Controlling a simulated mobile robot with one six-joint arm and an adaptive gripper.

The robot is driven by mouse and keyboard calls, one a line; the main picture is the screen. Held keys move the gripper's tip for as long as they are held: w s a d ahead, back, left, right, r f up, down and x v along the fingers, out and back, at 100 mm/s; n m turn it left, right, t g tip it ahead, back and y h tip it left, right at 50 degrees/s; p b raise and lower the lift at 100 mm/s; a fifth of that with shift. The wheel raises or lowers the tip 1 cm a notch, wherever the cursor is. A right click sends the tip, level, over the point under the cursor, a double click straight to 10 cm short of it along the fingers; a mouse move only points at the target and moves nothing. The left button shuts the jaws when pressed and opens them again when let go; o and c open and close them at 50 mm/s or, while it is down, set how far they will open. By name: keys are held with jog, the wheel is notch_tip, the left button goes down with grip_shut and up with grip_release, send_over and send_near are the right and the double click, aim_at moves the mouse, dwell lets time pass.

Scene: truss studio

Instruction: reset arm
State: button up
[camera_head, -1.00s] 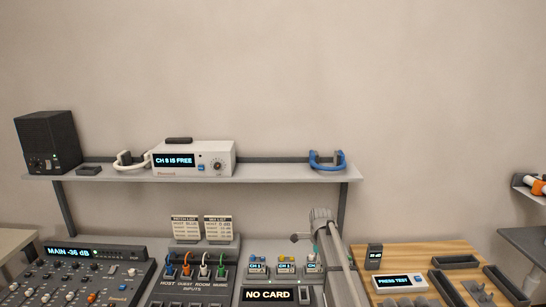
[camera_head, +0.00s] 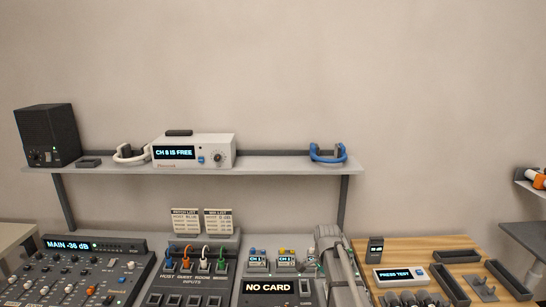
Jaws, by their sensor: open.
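My arm (camera_head: 338,264) rises from the bottom edge, right of centre, in the head view. Its rounded grey top stands between the small channel units and the wooden board. My gripper does not show; it is out of the picture or hidden by the arm. The arm covers part of the desk behind it.
A mixer (camera_head: 82,270) reading "MAIN -36 dB", an inputs box (camera_head: 190,282) with coloured plugs and a "NO CARD" display (camera_head: 268,287) stand left of my arm. A wooden board (camera_head: 425,250) with a tester (camera_head: 400,276) lies right. Behind is a wall shelf (camera_head: 270,164).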

jog(key=s+f+n+b, duration=0.3)
jog(key=s+n, duration=0.3)
jog(key=s, duration=0.3)
jog(key=s+f+n+b, duration=0.3)
jog(key=s+n, duration=0.3)
jog(key=s, duration=0.4)
jog(key=shift+s+f+n, duration=0.25)
jog(key=shift+f+n, duration=0.05)
jog(key=shift+n, duration=0.1)
jog(key=shift+c, duration=0.7)
